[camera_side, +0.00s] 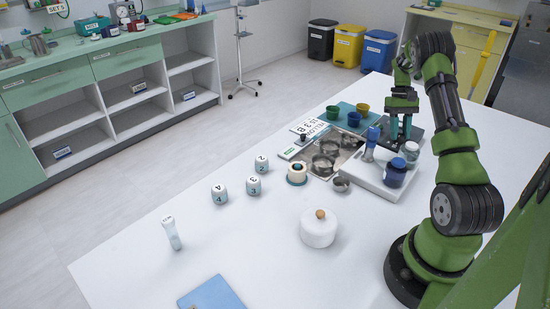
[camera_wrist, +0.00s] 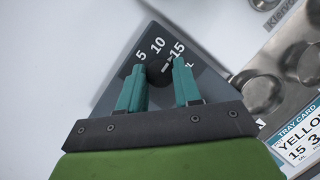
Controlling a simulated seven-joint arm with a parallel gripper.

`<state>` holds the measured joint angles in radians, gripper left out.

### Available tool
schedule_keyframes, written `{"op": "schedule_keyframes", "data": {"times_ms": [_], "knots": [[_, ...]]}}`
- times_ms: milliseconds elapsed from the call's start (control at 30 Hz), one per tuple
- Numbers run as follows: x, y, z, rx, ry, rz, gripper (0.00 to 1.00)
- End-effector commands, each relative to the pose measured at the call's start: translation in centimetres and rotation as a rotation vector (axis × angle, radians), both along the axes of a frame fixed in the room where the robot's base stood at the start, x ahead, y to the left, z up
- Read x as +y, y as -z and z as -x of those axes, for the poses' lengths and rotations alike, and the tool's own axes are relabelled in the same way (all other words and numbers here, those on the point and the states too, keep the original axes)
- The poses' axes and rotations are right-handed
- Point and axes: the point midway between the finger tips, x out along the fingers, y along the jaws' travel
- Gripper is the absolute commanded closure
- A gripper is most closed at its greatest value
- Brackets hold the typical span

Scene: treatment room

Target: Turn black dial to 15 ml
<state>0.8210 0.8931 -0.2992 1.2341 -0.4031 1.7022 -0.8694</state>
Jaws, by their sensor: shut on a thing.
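The black dial (camera_wrist: 157,74) sits on a dark grey plate (camera_wrist: 117,88) marked 5, 10 and 15 ml in the wrist view. A small white mark on the dial points toward the 15, as far as I can tell. My gripper (camera_wrist: 158,68) has its teal fingers on either side of the dial, shut on it; the fingers hide part of the plate. In the side view my gripper (camera_side: 400,134) points down onto the dark plate (camera_side: 414,140) at the table's back right, and the dial is hidden there.
A white tray (camera_side: 362,178) with blue-capped and clear jars stands close in front of the plate. A metal tray (camera_side: 343,150), a "YELLOW 15" tray card (camera_wrist: 302,135) and several coloured cups are nearby.

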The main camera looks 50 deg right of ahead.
Motion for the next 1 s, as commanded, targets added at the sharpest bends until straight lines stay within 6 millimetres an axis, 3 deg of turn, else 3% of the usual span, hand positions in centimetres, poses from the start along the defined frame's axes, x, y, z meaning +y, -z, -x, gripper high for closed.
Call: {"op": "schedule_keyframes", "data": {"times_ms": [600,633,700,800,1000], "knots": [[0.0,0.04,-0.02,-0.001,0.04,0.0,0.97],[0.0,0.04,-0.02,-0.001,0.04,0.0,0.64],[-0.01,0.04,-0.01,0.0,0.04,0.0,0.53],[-0.01,0.03,-0.01,0.0,0.04,0.0,0.42],[-0.02,0.02,0.01,0.0,0.04,0.0,0.42]]}}
